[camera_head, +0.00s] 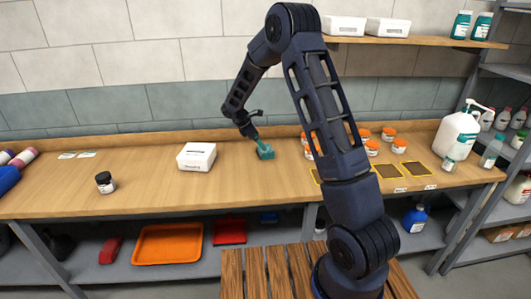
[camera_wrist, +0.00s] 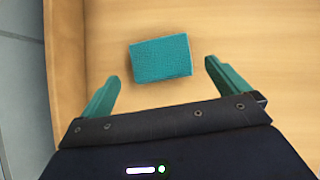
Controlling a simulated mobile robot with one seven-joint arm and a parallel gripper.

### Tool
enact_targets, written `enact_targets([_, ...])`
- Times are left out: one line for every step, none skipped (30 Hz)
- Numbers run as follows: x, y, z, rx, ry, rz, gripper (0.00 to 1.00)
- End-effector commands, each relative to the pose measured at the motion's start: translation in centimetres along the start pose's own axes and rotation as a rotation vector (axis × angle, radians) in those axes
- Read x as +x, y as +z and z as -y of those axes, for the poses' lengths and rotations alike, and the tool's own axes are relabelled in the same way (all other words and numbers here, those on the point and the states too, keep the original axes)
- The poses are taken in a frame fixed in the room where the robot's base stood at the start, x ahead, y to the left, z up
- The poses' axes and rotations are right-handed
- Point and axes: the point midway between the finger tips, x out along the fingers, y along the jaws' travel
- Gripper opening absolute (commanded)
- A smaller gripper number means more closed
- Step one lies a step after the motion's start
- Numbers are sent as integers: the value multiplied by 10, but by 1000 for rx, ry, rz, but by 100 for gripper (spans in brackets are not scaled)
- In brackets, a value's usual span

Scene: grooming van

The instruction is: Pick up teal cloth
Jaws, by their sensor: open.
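The teal cloth (camera_head: 265,153) is a small folded block lying on the wooden counter, right of the white box in the head view. In the wrist view the cloth (camera_wrist: 161,58) lies flat, slightly tilted, ahead of and between my two teal fingers. My gripper (camera_head: 256,138) is just above the cloth, its fingers pointing down. In the wrist view my gripper (camera_wrist: 162,80) is open wider than the cloth, with nothing between the fingertips. Whether a finger touches the cloth is hard to tell in the head view.
Several orange-lidded jars (camera_head: 372,147) stand to the right, partly behind my arm. A back wall rises close behind the cloth. The counter between box and cloth is clear.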

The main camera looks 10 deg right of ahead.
Motion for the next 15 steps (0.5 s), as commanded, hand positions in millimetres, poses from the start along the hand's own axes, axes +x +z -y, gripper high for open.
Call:
enact_targets([7,0,0,0,-2,1,100])
enact_targets([10,0,0,0,-2,1,100])
enact_targets([13,0,0,0,-1,0,100])
enact_targets([14,0,0,0,-1,0,100])
enact_targets([16,0,0,0,-1,0,100])
enact_targets([18,0,0,0,0,-1,100])
enact_targets([19,0,0,0,0,-1,100])
enact_targets([21,0,0,0,-1,-1,100])
enact_targets([24,0,0,0,-1,0,100])
enact_targets([27,0,0,0,-2,0,100])
enact_targets([31,0,0,0,-2,0,100])
enact_targets([36,0,0,0,-2,0,100])
enact_targets([40,-1,0,0,-2,0,100])
enact_targets([45,-1,0,0,-2,0,100])
enact_targets([51,-1,0,0,-2,1,100])
